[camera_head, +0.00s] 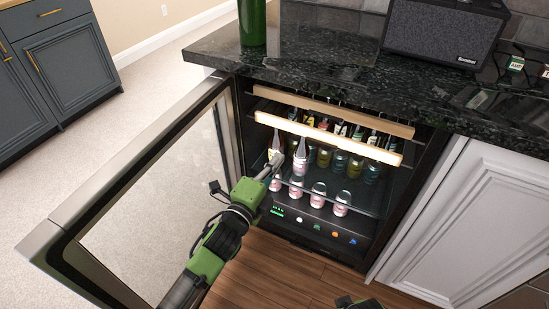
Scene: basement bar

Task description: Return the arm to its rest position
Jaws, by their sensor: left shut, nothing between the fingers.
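My left arm comes in from the lower left. Its gripper (275,163) is shut with nothing held. It is at the left side of the open drinks fridge (360,250), close to the bottles on the glass shelf. Pink-labelled bottles (300,165) stand near the fingertips. I cannot tell whether the gripper touches one. A small green and dark part (358,303) shows at the bottom edge, probably my right arm, but its fingers cannot be made out.
The open glass door (150,205) stands left of my left arm. A black stone counter (310,65) above holds a green bottle (252,22) and a speaker (443,33). A white cabinet (465,215) is at right. Carpet (150,75) lies at left.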

